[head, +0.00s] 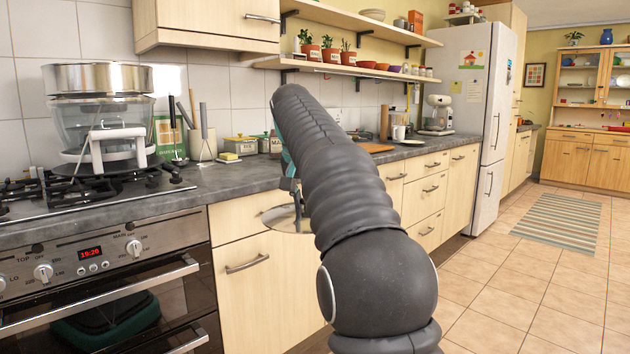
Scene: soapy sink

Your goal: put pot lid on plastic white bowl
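My gripper (292,190) shows only in part, at the left edge of my dark arm, which hides most of it. A round, see-through pot lid (280,218) with a thin rim hangs below it in the air, in front of the cabinet doors. The lid's right part is hidden by my arm. The gripper appears shut on the lid, though the contact itself is hidden. I cannot clearly make out a plastic white bowl. A white piece with a handle-like frame (97,143) stands on the hob, around or in front of a clear glass vessel (85,118).
A wide metal pan (97,78) tops the stack on the gas hob (60,190). The grey worktop (228,178) holds a utensil pot (203,147) and small tins along the wall. Shelves with plants hang above. Tiled floor (520,280) lies open at the right.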

